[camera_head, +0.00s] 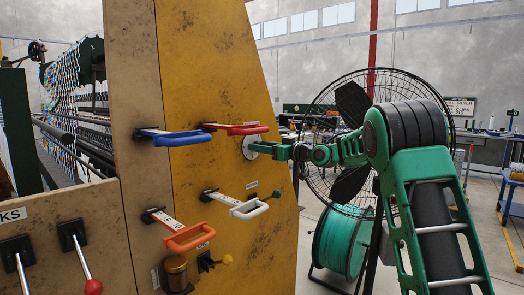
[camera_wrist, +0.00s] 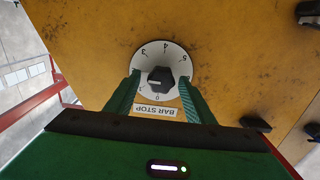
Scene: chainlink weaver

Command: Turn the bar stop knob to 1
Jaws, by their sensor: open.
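The bar stop knob (camera_wrist: 160,79) is a black knob on a round white dial with numerals, set in a yellow panel. A short white mark shows on the knob's left side in the wrist view; the numeral it points at is too small to read surely. A BAR STOP label (camera_wrist: 155,111) appears upside down beside the dial. My gripper (camera_wrist: 158,84) is open, its two green fingers on either side of the knob; contact cannot be told. In the head view, my gripper (camera_head: 280,151) is at the white dial (camera_head: 249,147), with the knob hidden.
Blue (camera_head: 175,138), red (camera_head: 236,129), white (camera_head: 243,207) and orange (camera_head: 185,236) handles stick out of the panels nearby. A green-tipped lever (camera_head: 276,194) sits below the dial. A large black fan (camera_head: 352,103) and a green spool (camera_head: 343,241) stand to the right.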

